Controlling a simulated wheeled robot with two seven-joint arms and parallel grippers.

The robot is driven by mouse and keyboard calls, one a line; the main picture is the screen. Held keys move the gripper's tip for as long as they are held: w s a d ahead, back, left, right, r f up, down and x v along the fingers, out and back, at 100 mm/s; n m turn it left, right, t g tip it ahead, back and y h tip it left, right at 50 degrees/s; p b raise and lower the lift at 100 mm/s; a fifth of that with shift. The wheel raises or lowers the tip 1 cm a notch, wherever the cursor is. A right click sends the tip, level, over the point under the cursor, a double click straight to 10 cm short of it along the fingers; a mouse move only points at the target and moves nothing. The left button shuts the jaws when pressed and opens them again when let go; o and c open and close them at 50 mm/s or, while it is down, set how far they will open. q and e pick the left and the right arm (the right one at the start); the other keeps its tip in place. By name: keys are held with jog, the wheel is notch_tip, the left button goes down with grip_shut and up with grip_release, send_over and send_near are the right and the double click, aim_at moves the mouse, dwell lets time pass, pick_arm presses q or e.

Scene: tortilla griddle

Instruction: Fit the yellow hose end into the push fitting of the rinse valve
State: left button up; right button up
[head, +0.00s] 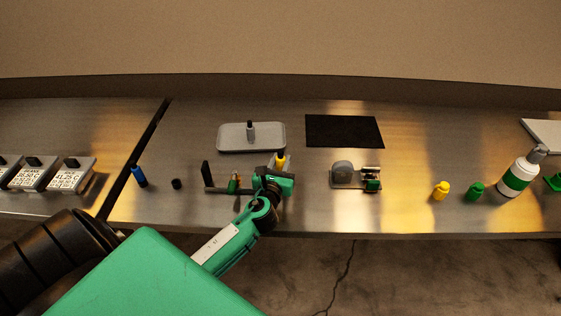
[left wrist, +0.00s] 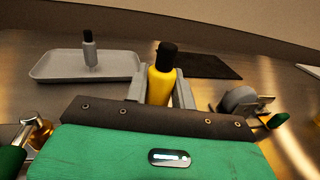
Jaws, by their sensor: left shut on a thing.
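My left gripper (head: 280,170) is shut on the yellow hose end (head: 281,160), which has a black tip. In the left wrist view the hose end (left wrist: 161,82) stands upright, tip up, between the gripper's two grey fingers (left wrist: 160,90). A brass fitting with a green part (head: 234,183) is just left of the gripper; it also shows at the left edge of the left wrist view (left wrist: 38,130). A grey round body and metal block with green (head: 371,179) sit on a plate to the right. I cannot tell which is the rinse valve. My right gripper is out of view.
A grey tray (head: 225,139) holding a grey, black-tipped piece (head: 250,131) lies behind the gripper. A black mat (head: 344,131) is at the back. A blue piece (head: 139,176) stands left. Yellow (head: 441,190) and green (head: 476,191) caps and a bottle (head: 516,177) stand right.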

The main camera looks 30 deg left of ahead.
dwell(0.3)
pick_arm(q)
jog(key=shift+p, duration=0.35)
dwell(0.6)
dwell(0.6)
jog(key=shift+f, duration=0.5)
jog(key=shift+f+b, duration=0.65)
jog(key=shift+f+b, duration=0.4)
jog(key=shift+f, duration=0.1)
jog(key=o, duration=1.1)
jog(key=shift+c, duration=0.2)
jog(key=shift+s, duration=0.1)
